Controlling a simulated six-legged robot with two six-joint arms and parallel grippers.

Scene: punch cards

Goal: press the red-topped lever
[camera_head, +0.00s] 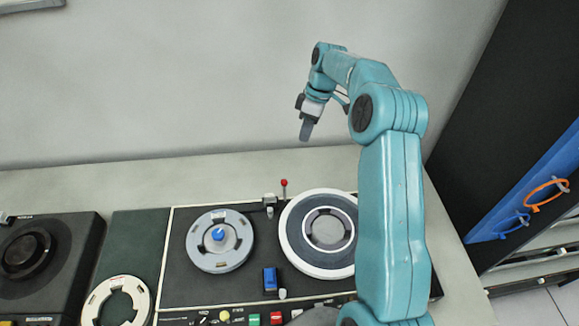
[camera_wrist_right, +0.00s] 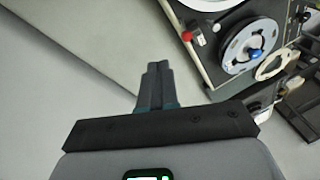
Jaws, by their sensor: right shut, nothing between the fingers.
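The red-topped lever (camera_head: 284,184) stands upright at the back edge of the tape deck, between the two reels, in the head view. Its red ball also shows in the right wrist view (camera_wrist_right: 187,36), at the top right of my fingers. My right gripper (camera_head: 305,133) is shut and empty, pointing down in the air above and a little right of the lever in the head view, apart from it. In the right wrist view its fingers (camera_wrist_right: 157,75) lie together. My left gripper is in neither view.
The black tape deck (camera_head: 180,275) carries a grey reel with a blue hub (camera_head: 219,240) and a white-rimmed reel (camera_head: 288,240). Another black unit (camera_head: 85,250) is at the left. A wall (camera_head: 180,80) rises behind the bench. Orange (camera_head: 547,196) and blue rings hang at the right.

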